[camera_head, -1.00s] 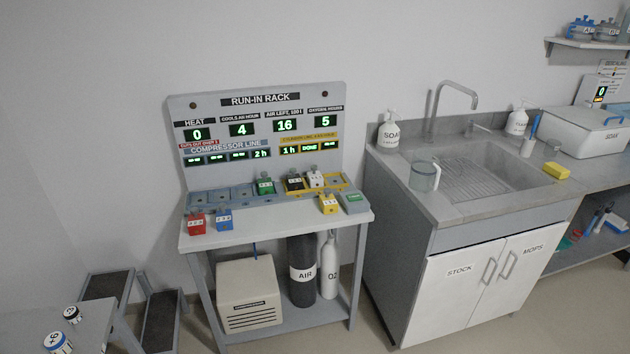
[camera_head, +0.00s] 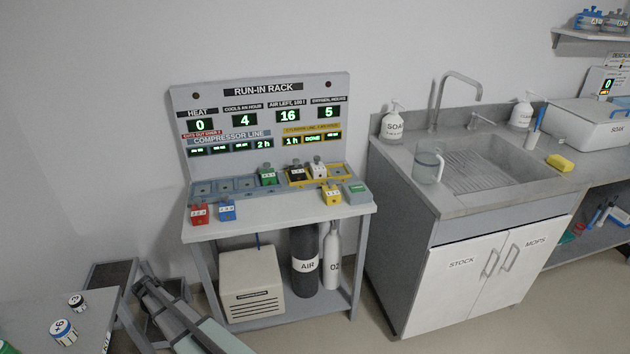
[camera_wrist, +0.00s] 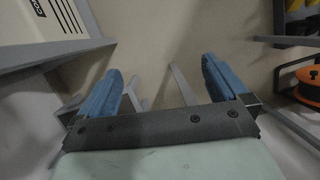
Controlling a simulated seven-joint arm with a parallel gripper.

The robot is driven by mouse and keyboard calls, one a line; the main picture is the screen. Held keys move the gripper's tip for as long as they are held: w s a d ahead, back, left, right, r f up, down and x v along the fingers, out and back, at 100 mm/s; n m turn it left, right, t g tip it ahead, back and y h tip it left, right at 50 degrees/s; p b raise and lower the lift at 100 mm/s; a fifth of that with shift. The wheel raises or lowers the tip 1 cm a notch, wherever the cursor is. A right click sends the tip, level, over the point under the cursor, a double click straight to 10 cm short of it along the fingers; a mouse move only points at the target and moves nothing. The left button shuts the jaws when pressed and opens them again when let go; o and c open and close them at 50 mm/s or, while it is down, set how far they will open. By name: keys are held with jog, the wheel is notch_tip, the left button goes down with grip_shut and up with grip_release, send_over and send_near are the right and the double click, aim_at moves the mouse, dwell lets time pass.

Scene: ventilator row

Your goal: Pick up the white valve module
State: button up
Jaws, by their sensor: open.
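The white valve module (camera_head: 317,170) sits in the yellow-framed row on the run-in rack, just right of a black module (camera_head: 297,173). It is not seen in the wrist view. My gripper (camera_head: 145,272) enters low at the left in the head view, below and left of the rack bench, far from the white module. In the wrist view its two blue fingers (camera_wrist: 160,78) stand wide apart with nothing between them.
A green module (camera_head: 267,175) sits in the compressor row. Red (camera_head: 200,213), blue (camera_head: 227,210) and yellow (camera_head: 332,194) modules are near the bench (camera_head: 280,220) front. A grey-green box (camera_head: 356,193) is at its right end. A sink counter (camera_head: 440,200) stands right; a low table (camera_head: 40,330) is lower left.

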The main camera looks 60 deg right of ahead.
jog(key=w+d+r+n+t+h, duration=0.1)
jog(key=w+d+r+n, duration=0.1)
jog(key=w+d+r, duration=0.6)
jog(key=w+d+r+n+t, duration=0.1)
jog(key=w+d+r, duration=0.5)
jog(key=w+r, duration=0.4)
jog(key=w+d+r+n+h, duration=0.1)
jog(key=w+d+r, duration=0.3)
jog(key=d+r, duration=1.05)
jog(key=s+d+r+m+g, duration=0.1)
jog(key=s+d+r, duration=0.3)
jog(key=s+d, duration=0.8)
jog(key=s+d+r+m, duration=0.1)
jog(key=s+d+r, duration=0.2)
jog(key=s+d, duration=0.9)
jog(key=s+d+r+g, duration=0.1)
jog(key=s+d+r, duration=0.3)
jog(key=s+d, duration=0.75)
send_over(320, 166)
jog(key=w+a, duration=0.1)
jog(key=a, duration=0.1)
jog(key=f, duration=0.7)
jog(key=shift+w+f, duration=0.1)
jog(key=shift+w, duration=0.1)
jog(key=shift+d+x, duration=0.2)
jog(key=shift+x, duration=2.5)
jog(key=shift+w, duration=0.15)
jog(key=c, duration=1.2)
jog(key=shift+c, duration=0.3)
